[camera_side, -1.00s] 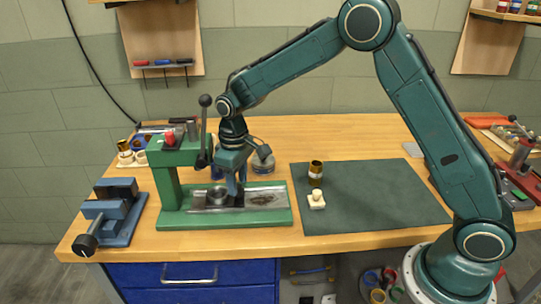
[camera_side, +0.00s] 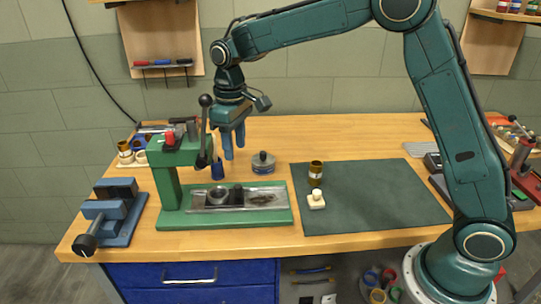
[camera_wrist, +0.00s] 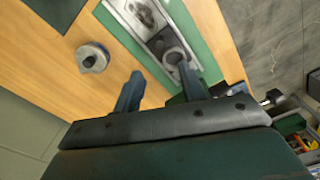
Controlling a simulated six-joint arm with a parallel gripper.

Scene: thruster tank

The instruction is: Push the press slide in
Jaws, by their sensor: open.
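The green press (camera_side: 168,180) stands at the left of the bench, its black-knobbed lever upright. Its metal press slide (camera_side: 265,196) lies in the track on the green base, with a round metal cup and a dark knob towards its left end. The slide also shows at the top of the wrist view (camera_wrist: 128,14). My gripper (camera_side: 234,150) is open and empty, above and behind the slide, apart from it, to the right of the press head. Both blue fingers show in the wrist view (camera_wrist: 160,80). How deep the slide sits is hard to tell.
A blue vise (camera_side: 115,210) stands left of the press. A round grey-lidded container (camera_side: 263,162) sits behind the base. A dark green mat (camera_side: 385,195) to the right bears a brown-and-white cylinder (camera_side: 315,173) and a small cream piece (camera_side: 316,200). The mat's right part is clear.

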